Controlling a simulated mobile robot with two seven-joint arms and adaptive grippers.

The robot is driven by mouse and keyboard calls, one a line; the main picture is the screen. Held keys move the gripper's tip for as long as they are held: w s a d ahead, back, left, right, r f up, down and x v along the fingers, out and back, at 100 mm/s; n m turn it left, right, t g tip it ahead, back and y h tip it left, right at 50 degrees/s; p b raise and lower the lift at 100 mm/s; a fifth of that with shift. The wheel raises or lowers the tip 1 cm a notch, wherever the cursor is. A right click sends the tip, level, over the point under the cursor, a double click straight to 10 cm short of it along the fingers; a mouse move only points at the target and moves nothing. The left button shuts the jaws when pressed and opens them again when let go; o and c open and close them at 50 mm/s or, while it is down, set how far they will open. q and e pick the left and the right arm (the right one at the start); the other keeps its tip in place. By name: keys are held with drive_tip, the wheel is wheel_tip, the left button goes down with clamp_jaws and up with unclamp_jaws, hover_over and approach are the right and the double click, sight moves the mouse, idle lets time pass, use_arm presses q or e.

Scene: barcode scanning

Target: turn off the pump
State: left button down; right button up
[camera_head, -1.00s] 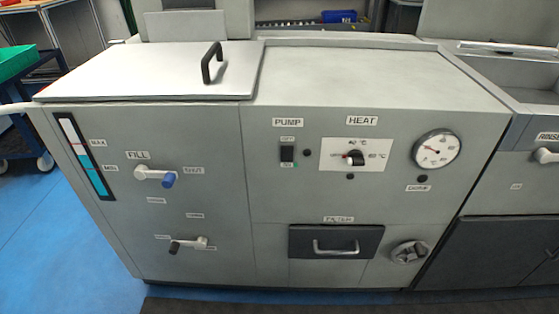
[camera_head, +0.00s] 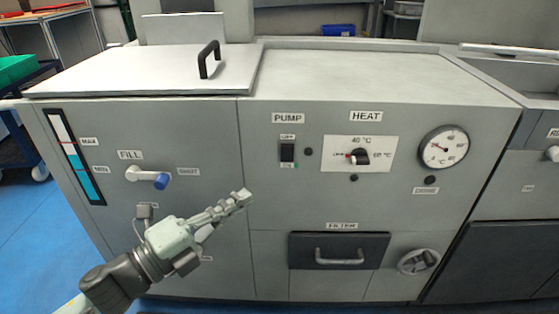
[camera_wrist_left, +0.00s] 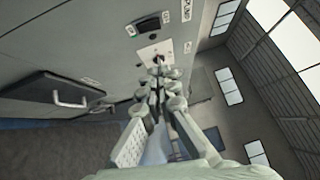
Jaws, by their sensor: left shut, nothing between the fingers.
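The pump switch (camera_head: 287,152) is a small black rocker under the PUMP label (camera_head: 288,118) on the grey machine front. A small green mark shows just below it. I cannot tell which way the rocker is tipped. My left gripper (camera_head: 245,195) is shut and empty. In the head view its fingertips point right and up, lower left of the switch and apart from it. In the left wrist view the closed fingers (camera_wrist_left: 157,66) point toward the machine front, where labels and dark controls show too small to tell apart surely. My right gripper is not in view.
The heat knob (camera_head: 359,157) and round gauge (camera_head: 443,148) are right of the switch. The filter drawer (camera_head: 340,250) is below. The blue-tipped fill lever (camera_head: 149,177) is left of the gripper. The front around the switch is clear.

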sight(287, 154)
use_arm(q)
drive_tip(key=shift+w+a+p+x, duration=0.35)
drive_tip(key=shift+p+x, duration=0.05)
drive_tip(key=shift+x, duration=1.75)
drive_tip(key=shift+w+a+p+x, duration=0.3)
drive_tip(key=shift+p+x, duration=0.1)
drive_tip(key=shift+x, duration=1.7)
drive_tip(key=shift+w+a+p+x, duration=0.35)
drive_tip(key=shift+p+x, duration=0.05)
drive_tip(key=shift+x, duration=1.75)
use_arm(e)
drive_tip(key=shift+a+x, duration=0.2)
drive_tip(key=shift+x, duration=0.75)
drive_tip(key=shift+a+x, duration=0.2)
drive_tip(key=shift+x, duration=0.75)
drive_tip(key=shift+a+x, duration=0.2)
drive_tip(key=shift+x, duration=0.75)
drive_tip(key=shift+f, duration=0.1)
